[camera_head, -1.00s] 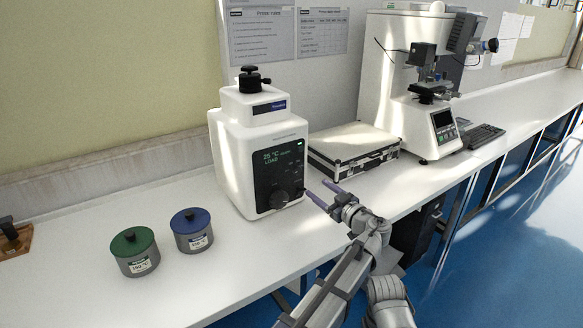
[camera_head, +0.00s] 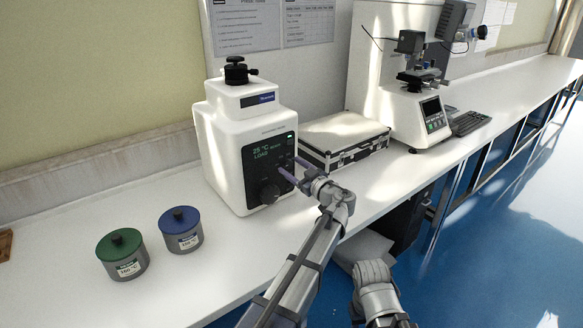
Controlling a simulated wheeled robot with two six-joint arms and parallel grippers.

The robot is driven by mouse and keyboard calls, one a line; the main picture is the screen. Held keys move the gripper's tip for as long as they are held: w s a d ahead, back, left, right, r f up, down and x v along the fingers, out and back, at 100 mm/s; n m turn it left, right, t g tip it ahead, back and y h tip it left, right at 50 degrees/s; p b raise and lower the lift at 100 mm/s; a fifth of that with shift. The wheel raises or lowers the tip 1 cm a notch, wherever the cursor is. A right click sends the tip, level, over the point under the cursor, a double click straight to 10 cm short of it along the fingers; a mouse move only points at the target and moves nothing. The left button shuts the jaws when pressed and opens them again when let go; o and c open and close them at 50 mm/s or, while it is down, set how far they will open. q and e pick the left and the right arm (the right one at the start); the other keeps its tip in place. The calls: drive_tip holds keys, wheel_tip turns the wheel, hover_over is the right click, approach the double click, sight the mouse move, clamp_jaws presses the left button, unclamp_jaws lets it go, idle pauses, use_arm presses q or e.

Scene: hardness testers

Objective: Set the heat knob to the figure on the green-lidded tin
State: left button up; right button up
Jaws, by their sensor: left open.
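The green-lidded tin (camera_head: 122,254) stands at the left of the bench. Its small label seems to read 160 °C, though the digits are blurred. The heat knob (camera_head: 269,193) is a dark round knob low on the black front panel of the white machine (camera_head: 232,150). The panel's display (camera_head: 266,150) shows 25 °C and LOAD. My left gripper (camera_head: 286,168) is open, with its purple fingers just right of and above the knob, apart and not around it. I cannot tell whether a finger touches the panel.
A blue-lidded tin (camera_head: 181,230) stands right of the green one. A silver-edged case (camera_head: 343,138) lies right of the machine, close to my left gripper. A tester (camera_head: 408,100) and a keyboard (camera_head: 468,123) are farther back. The bench front between tins and machine is clear.

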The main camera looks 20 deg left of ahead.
use_arm(q)
drive_tip(key=shift+w+a, duration=0.25)
drive_tip(key=shift+a, duration=0.05)
clamp_jaws()
idle(0.5)
